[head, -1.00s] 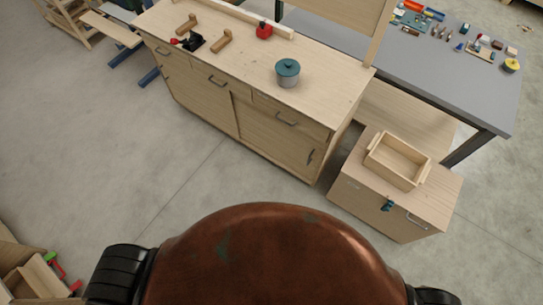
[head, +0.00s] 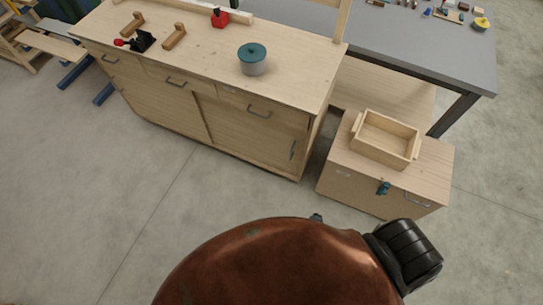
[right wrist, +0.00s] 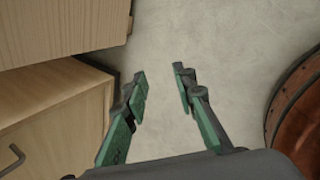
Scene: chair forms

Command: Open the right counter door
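The wooden counter (head: 150,98) stands in the upper left of the head view. Its right door (head: 250,130) looks closed and has a dark upright handle (head: 292,150) near its right edge. A drawer with a handle (head: 259,111) is above that door. My right gripper (right wrist: 161,82) is open and empty in the right wrist view, with bare floor between and beyond its fingers. In the head view, a small dark part shows past the edge of my brown body; I cannot tell whether it is the gripper. My left gripper is not in view.
A grey table (head: 430,50) stands behind. The floor (head: 230,190) before the counter is clear.

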